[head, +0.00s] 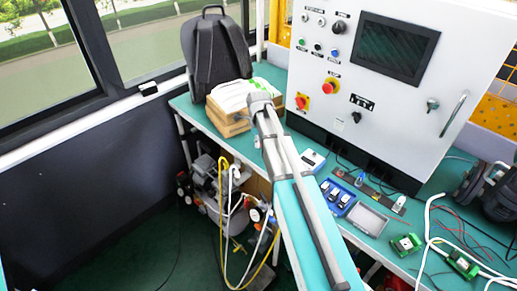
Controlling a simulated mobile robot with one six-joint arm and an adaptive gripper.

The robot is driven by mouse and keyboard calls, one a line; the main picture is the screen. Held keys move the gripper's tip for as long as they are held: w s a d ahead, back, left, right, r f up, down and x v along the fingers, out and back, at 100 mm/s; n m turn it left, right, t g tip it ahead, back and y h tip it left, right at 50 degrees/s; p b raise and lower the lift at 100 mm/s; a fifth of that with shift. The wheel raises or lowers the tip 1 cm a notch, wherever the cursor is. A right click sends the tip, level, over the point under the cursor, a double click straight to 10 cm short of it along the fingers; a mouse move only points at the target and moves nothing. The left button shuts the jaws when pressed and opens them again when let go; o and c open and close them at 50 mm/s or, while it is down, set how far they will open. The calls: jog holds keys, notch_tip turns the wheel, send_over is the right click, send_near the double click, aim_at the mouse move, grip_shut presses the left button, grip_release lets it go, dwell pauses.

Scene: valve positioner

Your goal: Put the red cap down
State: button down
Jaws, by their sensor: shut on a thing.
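I cannot make out the red cap in the head view. A grey arm of mine (283,165) reaches up from the bottom middle of the picture, with a rounded joint at its upper end in front of the cardboard boxes. No gripper fingers show, so what they hold is hidden. The red round parts on the panel, a left one (301,102) and a right one (330,86), look like fixed stop buttons.
A green-topped bench (200,115) carries a black backpack (215,48), cardboard boxes (228,119) and a white control cabinet (385,95). A blue tray (337,197), a grey tray (367,219), loose cables and green modules (406,243) crowd its right side. A compressor (212,185) stands below.

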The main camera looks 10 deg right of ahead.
jog(key=shift+f+b, duration=0.8)
jog(key=shift+f, duration=0.4)
jog(key=shift+f, duration=0.15)
jog(key=c, duration=0.6)
grip_release()
jog(key=shift+r, duration=0.25)
notch_tip(320, 180, up, 12)
jog(key=p, duration=1.2)
jog(key=shift+s, duration=0.1)
